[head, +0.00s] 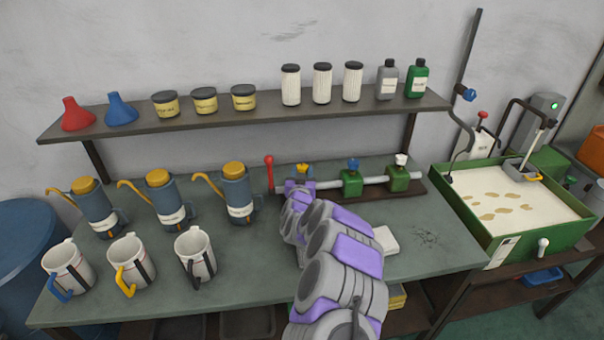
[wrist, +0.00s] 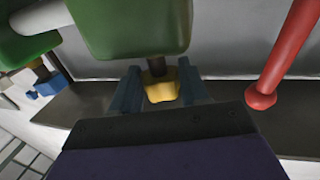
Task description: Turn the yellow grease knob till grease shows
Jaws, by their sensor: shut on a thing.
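The yellow grease knob (head: 304,169) sits at the left end of the pipe row on the bench, just past the tip of my arm in the head view. In the wrist view the yellow knob (wrist: 160,91) lies between the two fingers of my gripper (wrist: 160,82), which is shut on it. A stem joins the knob to a green valve block (wrist: 135,25). My gripper partly hides this valve in the head view. I see no grease at the knob in either view.
A red lever (head: 269,172) stands close left of the knob. Valves with blue (head: 353,164) and white (head: 402,160) knobs stand to the right. Several oil cans (head: 161,197) and mugs (head: 195,252) fill the left. A shelf (head: 340,113) runs behind. The bench's right front is mostly clear.

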